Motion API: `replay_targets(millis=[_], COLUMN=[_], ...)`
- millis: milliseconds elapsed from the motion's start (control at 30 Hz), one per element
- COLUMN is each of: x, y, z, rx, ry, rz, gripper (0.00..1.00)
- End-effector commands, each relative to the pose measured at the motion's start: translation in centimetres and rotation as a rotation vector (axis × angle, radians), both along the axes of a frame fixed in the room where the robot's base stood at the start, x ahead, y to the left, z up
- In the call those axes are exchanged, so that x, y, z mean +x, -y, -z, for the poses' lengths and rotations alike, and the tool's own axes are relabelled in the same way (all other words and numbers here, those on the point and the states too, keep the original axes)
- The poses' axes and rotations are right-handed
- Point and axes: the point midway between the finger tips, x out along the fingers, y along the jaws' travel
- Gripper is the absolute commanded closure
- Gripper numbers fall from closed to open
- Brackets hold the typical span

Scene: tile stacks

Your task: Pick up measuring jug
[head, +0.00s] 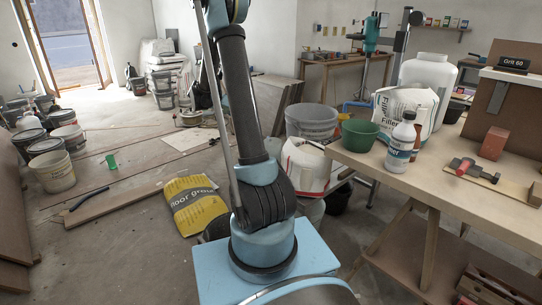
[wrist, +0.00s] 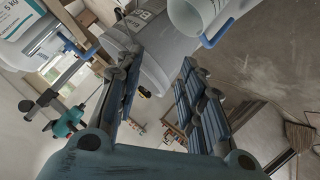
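A white cylindrical vessel with a blue handle (wrist: 203,14), which looks like the measuring jug, is cut off by the top edge of the wrist view. I cannot make out the jug in the head view. My gripper (wrist: 159,66) is open in the wrist view, with its two dark, blue-padded fingers spread and nothing held between them. The jug lies beyond the fingertips, above the right finger in the picture, apart from it. In the head view my arm leaves the top edge and the gripper is out of sight.
A grey printed bucket (wrist: 148,62) shows beyond the fingertips. A white container (wrist: 22,22) is at upper left. In the head view a workbench (head: 452,203) holds a green bowl (head: 359,134) and a bottle (head: 401,145). Buckets (head: 52,171) stand left; a yellow bag (head: 196,203) lies on the floor.

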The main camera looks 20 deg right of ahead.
Motion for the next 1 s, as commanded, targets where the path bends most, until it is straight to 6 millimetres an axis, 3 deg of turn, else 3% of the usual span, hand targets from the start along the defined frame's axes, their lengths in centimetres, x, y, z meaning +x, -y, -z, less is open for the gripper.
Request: replay_targets(millis=[200,500,733,1000], x=[4.3,8.7,10.8,11.7], y=[-0.1,-0.5,-1.2,-2.2], z=[3.4,8.8,13.8,19.7], rx=[-0.114,-0.273,-0.395,-0.523], ry=[0.094,0.245,0.374,0.526], rz=[0.072,0.159,0.212,0.255], gripper=[0.64,0.64,0.64,0.64])
